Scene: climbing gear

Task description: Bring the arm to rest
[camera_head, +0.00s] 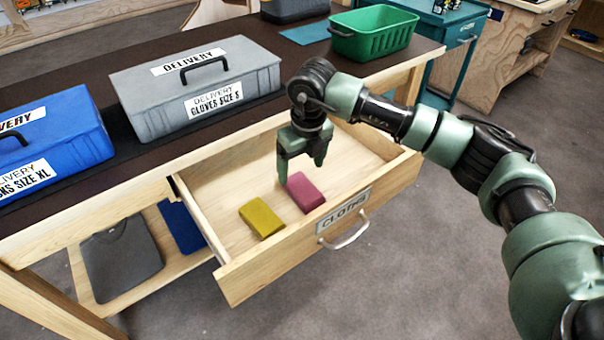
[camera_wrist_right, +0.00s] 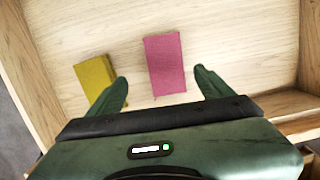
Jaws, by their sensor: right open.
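My right gripper (camera_head: 301,172) hangs over the open drawer (camera_head: 240,277) labelled "CLOTHS". Its fingers point down and are spread with nothing between them. In the right wrist view my right gripper (camera_wrist_right: 162,88) has its two fingers on either side of a pink cloth (camera_wrist_right: 165,64), which lies beyond the fingertips. The pink cloth also shows in the head view (camera_head: 306,193), lying on the drawer floor just below and right of the fingers. A yellow cloth (camera_head: 261,219) lies to its left, also seen in the wrist view (camera_wrist_right: 95,76). My left gripper is not in view.
The table above the drawer bears a grey delivery box (camera_head: 140,92), a blue delivery box (camera_head: 70,138) and a green basket (camera_head: 374,44). The drawer front has a handle (camera_head: 343,232). A dark grey item (camera_head: 122,262) lies on the lower shelf. Open floor lies in front of the drawer.

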